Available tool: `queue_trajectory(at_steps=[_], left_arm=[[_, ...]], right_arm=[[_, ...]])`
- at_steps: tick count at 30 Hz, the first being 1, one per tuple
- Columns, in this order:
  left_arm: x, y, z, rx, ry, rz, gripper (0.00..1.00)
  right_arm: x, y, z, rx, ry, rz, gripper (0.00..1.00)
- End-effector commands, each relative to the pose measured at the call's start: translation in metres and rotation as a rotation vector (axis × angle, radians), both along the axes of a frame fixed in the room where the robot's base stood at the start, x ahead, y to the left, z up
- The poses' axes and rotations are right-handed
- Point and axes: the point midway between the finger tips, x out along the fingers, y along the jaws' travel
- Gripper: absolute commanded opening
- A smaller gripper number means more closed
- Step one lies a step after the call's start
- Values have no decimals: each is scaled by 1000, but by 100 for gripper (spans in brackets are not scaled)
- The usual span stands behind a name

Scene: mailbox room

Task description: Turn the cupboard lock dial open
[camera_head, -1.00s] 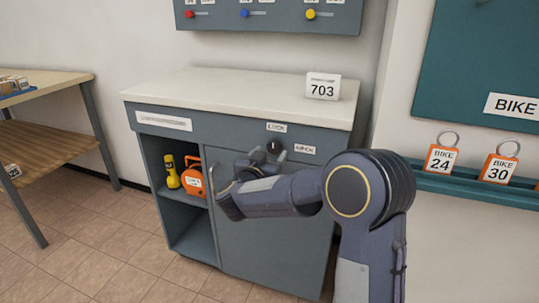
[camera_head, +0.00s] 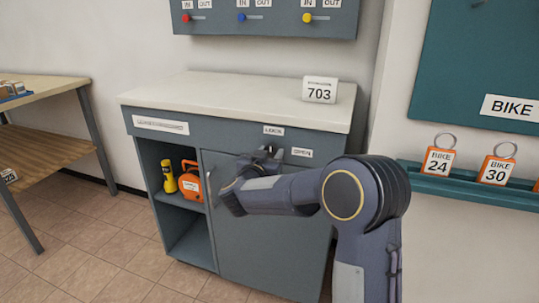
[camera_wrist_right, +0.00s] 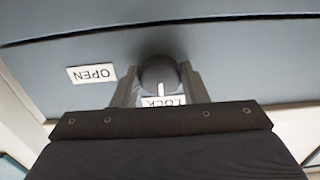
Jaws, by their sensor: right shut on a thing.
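The cupboard (camera_head: 270,245) is grey-blue with a pale top and a door on its right side. The dark round lock dial (camera_wrist_right: 159,76) sits between the fingers of my right gripper (camera_wrist_right: 158,88) in the wrist view. Its white mark points at the LOCK label (camera_wrist_right: 170,101). The OPEN label (camera_wrist_right: 92,74) is to one side. In the head view my right gripper (camera_head: 268,152) is at the dial below the LOCK label (camera_head: 273,130), beside the OPEN label (camera_head: 302,152). It is shut on the dial, which it largely hides there. My left gripper is not in view.
A 703 sign (camera_head: 319,90) stands on the cupboard top. The open shelf holds a yellow torch (camera_head: 169,177) and an orange case (camera_head: 191,184). A wooden table (camera_head: 45,145) is at left. A key rack (camera_head: 470,183) with BIKE tags is at right.

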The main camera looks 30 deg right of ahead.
Motion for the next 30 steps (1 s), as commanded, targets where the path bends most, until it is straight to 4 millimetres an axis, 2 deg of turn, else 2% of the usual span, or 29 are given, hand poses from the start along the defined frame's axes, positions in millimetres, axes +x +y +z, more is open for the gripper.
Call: queue_trajectory(at_steps=[11,30], left_arm=[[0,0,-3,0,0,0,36],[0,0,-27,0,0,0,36]], right_arm=[[0,0,-1,93,-109,0,17],[1,1,-2,478,-558,0,17]])
